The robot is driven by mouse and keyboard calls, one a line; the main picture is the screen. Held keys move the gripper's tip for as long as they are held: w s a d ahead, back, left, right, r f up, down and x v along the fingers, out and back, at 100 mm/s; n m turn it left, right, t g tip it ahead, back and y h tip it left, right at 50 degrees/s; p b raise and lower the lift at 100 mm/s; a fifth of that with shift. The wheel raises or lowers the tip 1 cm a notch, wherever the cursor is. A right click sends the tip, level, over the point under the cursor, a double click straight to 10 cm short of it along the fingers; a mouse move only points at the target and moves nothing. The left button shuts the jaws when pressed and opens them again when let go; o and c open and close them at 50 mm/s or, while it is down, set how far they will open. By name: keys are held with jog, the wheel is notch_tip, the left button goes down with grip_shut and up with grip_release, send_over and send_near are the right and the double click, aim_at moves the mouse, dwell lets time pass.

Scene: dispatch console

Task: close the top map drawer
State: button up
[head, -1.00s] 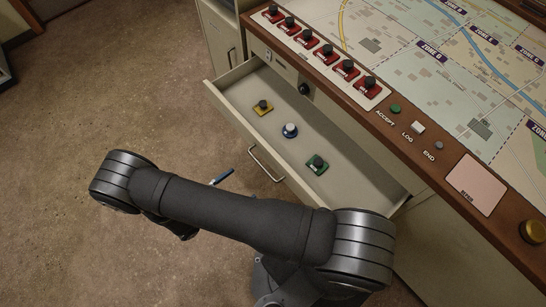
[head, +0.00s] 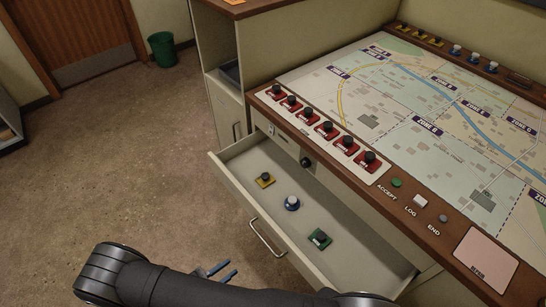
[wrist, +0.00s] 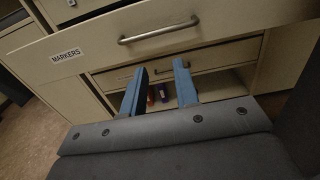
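The top map drawer (head: 335,247) is pulled out of the console, and its inside is visible in the head view. In the head view my gripper (head: 222,269) is in front of the drawer, partly hidden by my arm.
The console top (head: 400,120) bears a map and a row of red pieces above the drawer. Under the drawer, the wrist view shows another drawer front (wrist: 180,66) and an open shelf with small items (wrist: 158,93). Floor left of the drawer is clear.

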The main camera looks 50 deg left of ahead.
jog(key=shift+a+r, duration=0.25)
jog(key=shift+a, duration=0.1)
jog(key=c, duration=0.3)
jog(key=a+r+g, duration=0.2)
jog(key=a, duration=0.1)
jog(key=w+a+r+g, duration=0.1)
jog(key=a+r+g, duration=0.1)
jog(key=a+r, duration=0.1)
jog(key=w+a+r+g+h, duration=0.1)
jog(key=a+r, duration=0.1)
jog(key=a, duration=0.1)
jog(key=shift+w+a+r+g, duration=0.1)
jog(key=shift+a+r+g, duration=0.1)
jog(key=shift+a+g, duration=0.2)
grip_shut()
jog(key=w+a+r+g+y, duration=0.1)
jog(key=w+a+r+g, duration=0.2)
jog(key=a+r, duration=0.35)
send_near(243, 196)
notch_tip(243, 196, down, 4)
jog(key=w, duration=0.3)
jog(key=shift+w, duration=0.6)
jog(key=w, duration=2)
jog(key=shift+s, duration=0.15)
